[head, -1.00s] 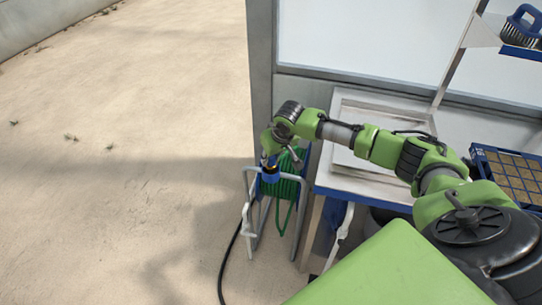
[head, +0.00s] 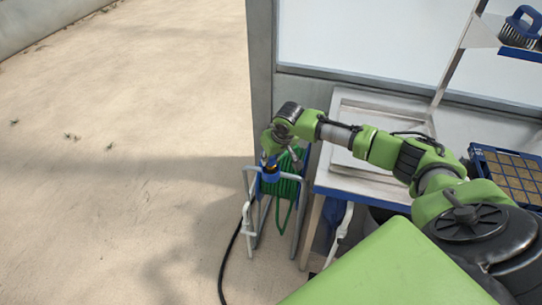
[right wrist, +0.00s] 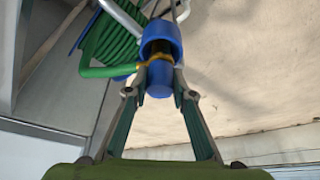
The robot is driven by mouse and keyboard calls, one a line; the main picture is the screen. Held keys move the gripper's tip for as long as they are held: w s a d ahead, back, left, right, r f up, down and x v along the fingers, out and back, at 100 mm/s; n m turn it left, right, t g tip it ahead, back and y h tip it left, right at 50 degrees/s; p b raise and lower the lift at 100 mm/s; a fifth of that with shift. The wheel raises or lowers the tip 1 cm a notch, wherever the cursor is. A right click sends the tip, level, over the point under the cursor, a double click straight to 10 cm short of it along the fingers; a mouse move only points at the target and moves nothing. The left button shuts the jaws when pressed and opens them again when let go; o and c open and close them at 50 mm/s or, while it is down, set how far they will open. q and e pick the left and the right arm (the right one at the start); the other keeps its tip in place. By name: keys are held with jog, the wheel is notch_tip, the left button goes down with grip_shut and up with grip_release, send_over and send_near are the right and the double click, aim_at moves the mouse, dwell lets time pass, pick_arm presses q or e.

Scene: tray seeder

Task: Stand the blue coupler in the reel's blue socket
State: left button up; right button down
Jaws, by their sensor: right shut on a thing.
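My right gripper (right wrist: 162,92) is shut on the blue coupler (right wrist: 160,79), with one finger on each side of it. A brass-yellow collar and the green hose show at the coupler's far end. The reel's blue socket (right wrist: 161,32) is a wider cup just beyond, its dark mouth towards the wrist camera. The collar overlaps the near edge of that mouth; I cannot tell whether the coupler is inside the socket. In the head view my right gripper (head: 281,159) is over the top of the reel (head: 285,190), by its blue socket (head: 270,178). My left gripper is not in view.
The reel's grey tube frame (head: 249,215) stands on sandy ground, with a black hose (head: 229,255) trailing from it. A bench (head: 330,184) with a blue edge stands close on the right. A seed tray (head: 512,175) is further right. The ground on the left is clear.

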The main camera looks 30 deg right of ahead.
jog(key=shift+f, duration=0.5)
dwell(0.4)
jog(key=c, duration=2)
grip_release()
jog(key=shift+p+v, duration=5.45)
jog(key=shift+p, duration=0.25)
